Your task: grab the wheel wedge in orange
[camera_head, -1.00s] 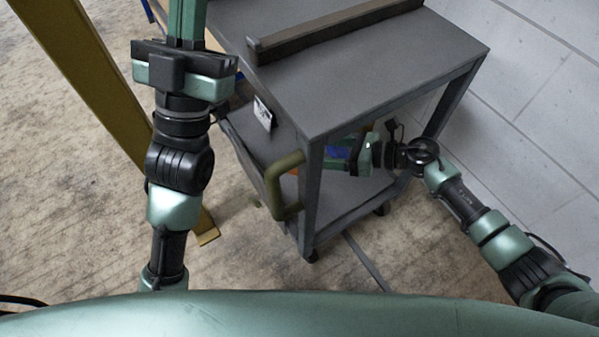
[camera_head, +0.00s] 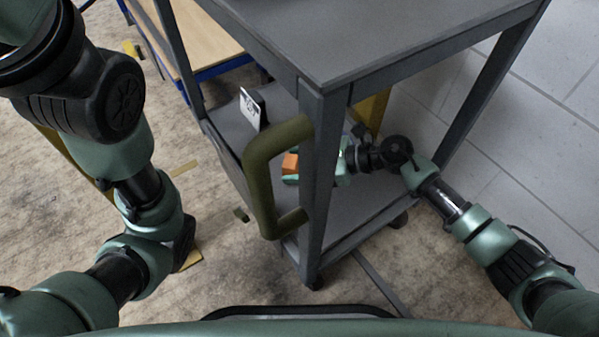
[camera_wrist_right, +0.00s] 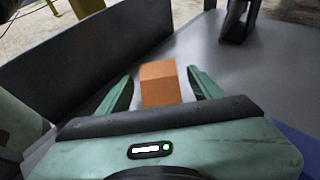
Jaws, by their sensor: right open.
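The orange wheel wedge (camera_head: 290,163) is on the lower shelf of the grey cart, partly hidden by the cart's post and handle. In the right wrist view the orange wedge (camera_wrist_right: 160,83) is a block between the two green fingers of my right gripper (camera_wrist_right: 159,88), with a gap on each side. My right gripper (camera_head: 293,178) is open and reaches in under the top shelf; the post hides part of it. My left arm comes in at the left of the head view, but its gripper is out of frame.
The cart's top shelf (camera_head: 390,35) lies over my right gripper. An olive handle (camera_head: 258,180) and a grey post (camera_head: 320,190) stand in front of the wedge. A black-and-white card (camera_head: 249,108) stands on the lower shelf (camera_head: 228,122). A raised side wall (camera_wrist_right: 90,60) is left of the wedge.

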